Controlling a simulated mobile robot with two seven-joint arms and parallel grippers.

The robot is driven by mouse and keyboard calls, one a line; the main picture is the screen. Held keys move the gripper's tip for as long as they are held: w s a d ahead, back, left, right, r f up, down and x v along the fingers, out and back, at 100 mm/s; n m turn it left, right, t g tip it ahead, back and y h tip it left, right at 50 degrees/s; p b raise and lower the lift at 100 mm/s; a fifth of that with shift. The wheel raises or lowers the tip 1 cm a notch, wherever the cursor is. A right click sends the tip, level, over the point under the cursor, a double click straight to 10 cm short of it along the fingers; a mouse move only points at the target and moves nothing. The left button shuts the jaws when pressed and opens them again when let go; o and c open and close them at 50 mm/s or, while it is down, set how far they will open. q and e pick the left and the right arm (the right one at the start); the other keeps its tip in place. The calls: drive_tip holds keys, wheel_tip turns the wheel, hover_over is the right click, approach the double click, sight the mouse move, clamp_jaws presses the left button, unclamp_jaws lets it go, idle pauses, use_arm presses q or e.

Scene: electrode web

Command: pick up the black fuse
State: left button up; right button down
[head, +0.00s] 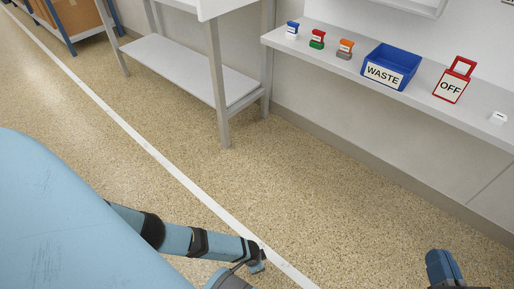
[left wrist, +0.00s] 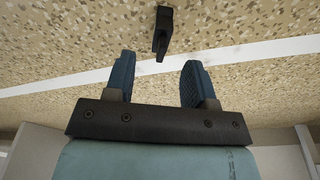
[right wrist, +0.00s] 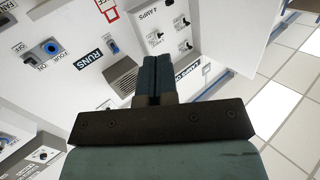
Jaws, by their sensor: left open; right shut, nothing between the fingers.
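No thing in view is clearly the black fuse. A small black object (left wrist: 162,33), wider at one end, shows against the speckled floor in the left wrist view, past my left gripper (left wrist: 159,68). I cannot tell whether it is the fuse. My left gripper is open and empty, its blue fingers apart, with a gap to that object. In the head view the left arm's end is low at the bottom, partly hidden. My right gripper (right wrist: 156,62) is shut and empty, near a panel in the right wrist view; its blue fingers show at lower right in the head view (head: 440,264).
A wall shelf (head: 415,98) holds a blue fuse-like block (head: 292,30), a red-green one (head: 317,39), an orange-grey one (head: 345,49), a blue WASTE bin (head: 390,68), a red OFF tag (head: 451,86) and a small white block (head: 498,118). A grey rack (head: 190,72) stands left. Open floor lies below.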

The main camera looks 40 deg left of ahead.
use_arm(q)
drive_tip(key=f+b, duration=0.3)
drive_tip(key=f, duration=0.1)
drive_tip(key=shift+w+d+f+b, duration=0.1)
drive_tip(key=shift+w+f+b, duration=0.1)
drive_tip(key=shift+f+b, duration=0.15)
drive_tip(key=shift+w+f, duration=0.1)
drive_tip(key=shift+f, duration=0.15)
drive_tip(key=shift+r, duration=0.1)
use_arm(e)
drive_tip(key=w+n, duration=0.1)
drive_tip(key=d+n+t+y, duration=0.1)
drive_tip(key=n, duration=0.1)
drive_tip(key=shift+w+d+r, duration=0.1)
drive_tip(key=shift+w+r, duration=0.2)
drive_tip(key=shift+w, duration=0.1)
use_arm(q)
clamp_jaws()
